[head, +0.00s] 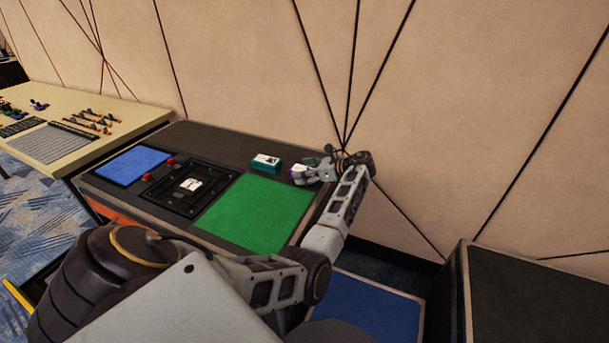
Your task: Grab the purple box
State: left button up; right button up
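The purple box (298,175), small with a white label face, is at the back right of the dark table, behind the green mat. My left arm comes in from the lower left and bends back at the elbow. My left gripper (312,172) points left, with its fingertips at the right end of the box. The fingers partly cover the box, and I cannot tell whether they are closed on it or whether it is clear of the table. My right gripper is out of view.
A teal and white box (266,162) stands just left of the purple one. The table (225,145) also holds a green mat (256,212), a blue mat (133,165), a black tray (163,191) with a white item and two red pieces. A wall rises close behind.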

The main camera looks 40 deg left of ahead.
aim_at(304, 169)
pick_arm(q)
jog(key=c, duration=0.9)
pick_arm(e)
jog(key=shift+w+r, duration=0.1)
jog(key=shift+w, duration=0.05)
pick_arm(q)
jog(key=shift+r, duration=0.1)
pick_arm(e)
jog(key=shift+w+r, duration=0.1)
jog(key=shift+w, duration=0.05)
pick_arm(q)
jog(key=shift+r, duration=0.4)
notch_tip(304, 169, up, 7)
jog(key=shift+r+p, duration=0.2)
jog(key=shift+p, duration=0.9)
jog(key=shift+r, duration=0.85)
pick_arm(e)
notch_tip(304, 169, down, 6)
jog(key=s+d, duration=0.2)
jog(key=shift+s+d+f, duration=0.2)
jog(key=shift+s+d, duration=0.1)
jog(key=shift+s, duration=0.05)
